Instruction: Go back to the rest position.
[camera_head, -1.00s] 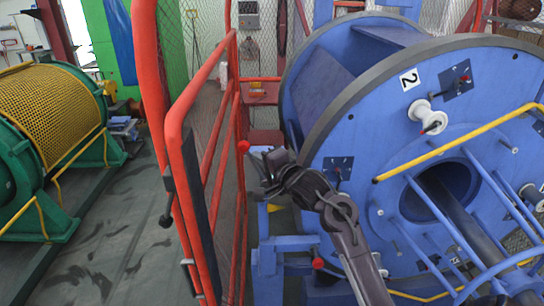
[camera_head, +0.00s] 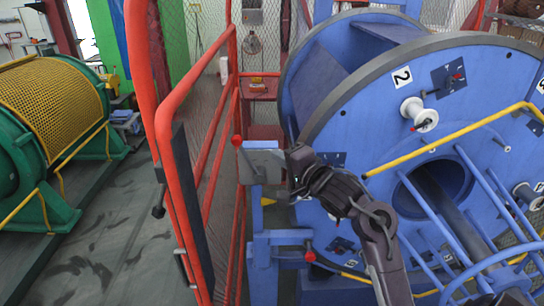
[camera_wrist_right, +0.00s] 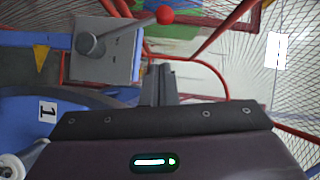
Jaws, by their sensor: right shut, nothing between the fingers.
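My right gripper (camera_head: 297,168) is shut and empty. It is in front of the big blue disc, just right of a grey control box (camera_head: 262,164) and apart from it. The box carries a lever with a red ball knob (camera_head: 237,141). In the right wrist view my closed fingers (camera_wrist_right: 159,84) point up the picture, with the grey box (camera_wrist_right: 106,52) and red knob (camera_wrist_right: 165,15) to their upper left and nothing between them. My left gripper is in neither view.
The blue strander disc (camera_head: 350,130) with white bobbins (camera_head: 419,114) and yellow bars fills the right. A red mesh guard frame (camera_head: 160,110) stands left of my arm. A green machine with a yellow mesh drum (camera_head: 55,100) is far left, with open grey floor (camera_head: 110,240) between.

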